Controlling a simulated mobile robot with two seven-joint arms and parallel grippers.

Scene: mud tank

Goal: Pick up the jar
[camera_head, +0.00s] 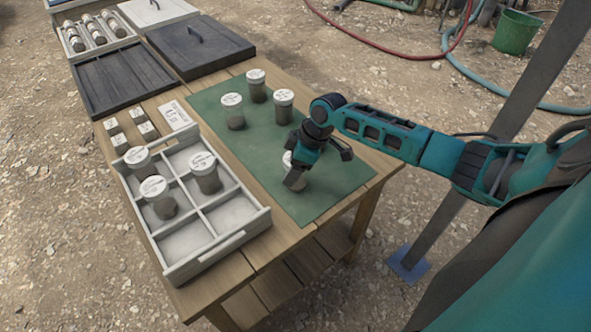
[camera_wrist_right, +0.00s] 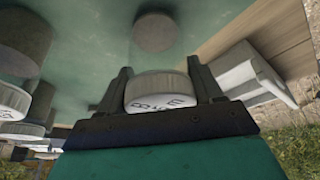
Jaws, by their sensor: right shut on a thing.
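A clear jar with a white, marked lid (camera_head: 287,157) is at my right gripper (camera_head: 296,172), over the front part of the green mat (camera_head: 320,192). In the wrist view the lid (camera_wrist_right: 160,92) sits between the two dark fingers of my right gripper (camera_wrist_right: 159,70), which is shut on the jar. The gripper hides most of the jar in the head view, and I cannot tell whether its base touches the mat. Three other white-lidded jars stand farther back on the mat, one of them the nearest jar (camera_head: 283,106). My left gripper is not in view.
A pale divided tray (camera_head: 228,243) with three lidded jars stands left of the mat. Small labelled blocks (camera_head: 141,124), a white card (camera_head: 175,115) and dark trays lie behind it. The mat's front right is clear up to the wooden table's edge (camera_head: 385,163).

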